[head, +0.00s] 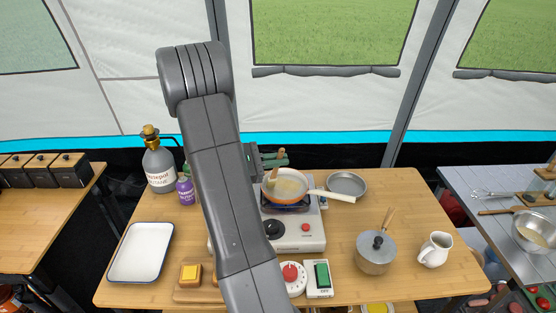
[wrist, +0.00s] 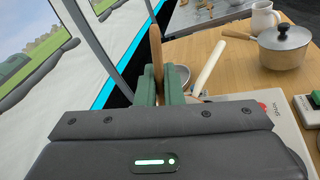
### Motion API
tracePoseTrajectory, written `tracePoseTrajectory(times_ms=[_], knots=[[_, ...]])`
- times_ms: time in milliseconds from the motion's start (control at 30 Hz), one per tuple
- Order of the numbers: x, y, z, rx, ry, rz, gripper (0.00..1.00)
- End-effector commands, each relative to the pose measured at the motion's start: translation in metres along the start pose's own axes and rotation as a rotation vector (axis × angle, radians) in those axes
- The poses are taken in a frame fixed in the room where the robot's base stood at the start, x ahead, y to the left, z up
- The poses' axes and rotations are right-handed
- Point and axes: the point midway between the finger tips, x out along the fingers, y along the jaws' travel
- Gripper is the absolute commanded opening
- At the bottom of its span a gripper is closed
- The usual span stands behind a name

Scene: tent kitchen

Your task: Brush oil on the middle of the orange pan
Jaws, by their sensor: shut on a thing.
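The orange pan (head: 288,191) sits on the back burner of the stove, its pale handle pointing right. Its inside looks cream-coloured. In the wrist view only its pale handle (wrist: 209,67) shows clearly; the rest is hidden behind my gripper. My gripper (head: 273,161) has green fingers and is at the pan's far left edge in the head view. It is shut on a wooden-handled brush (head: 274,181), whose lower end is over or in the pan; contact cannot be told. In the wrist view the fingers (wrist: 160,90) clasp the upright wooden handle (wrist: 156,50).
The stove (head: 305,235) stands mid-table. A grey pan (head: 347,183), lidded pot (head: 376,256) and white jug (head: 435,250) are to the right. A purple bottle (head: 185,191), large grey bottle (head: 159,168) and white tray (head: 141,252) are left. The table's back right is clear.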

Motion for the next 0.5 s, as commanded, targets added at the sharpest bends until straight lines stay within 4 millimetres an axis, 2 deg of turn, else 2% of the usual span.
tracePoseTrajectory(times_ms=[267,500], knots=[[0.002,-0.002,-0.002,0.000,0.000,0.000,0.00],[0.014,-0.013,0.004,0.001,0.000,-0.002,0.00]])
